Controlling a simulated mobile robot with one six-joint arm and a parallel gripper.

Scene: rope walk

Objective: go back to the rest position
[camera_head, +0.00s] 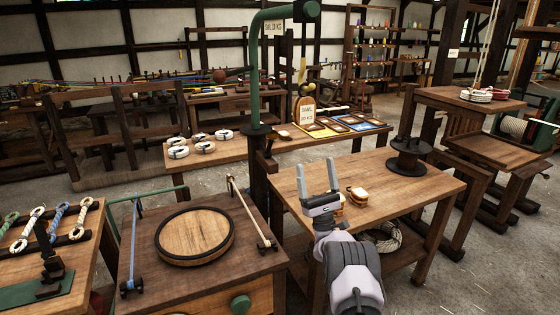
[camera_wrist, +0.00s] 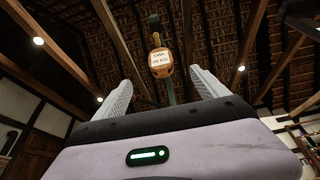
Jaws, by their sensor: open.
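My gripper (camera_head: 317,182) is raised above the left part of the wooden table in the head view, with its two fingers pointing up. The fingers stand apart with nothing between them. In the wrist view my gripper (camera_wrist: 160,92) points up toward the roof beams, and its fingers are spread and empty.
A green post (camera_head: 257,80) stands at the table's left. A round wooden lid (camera_head: 195,234) lies on the bench at left. Rope coils (camera_head: 203,147) lie behind.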

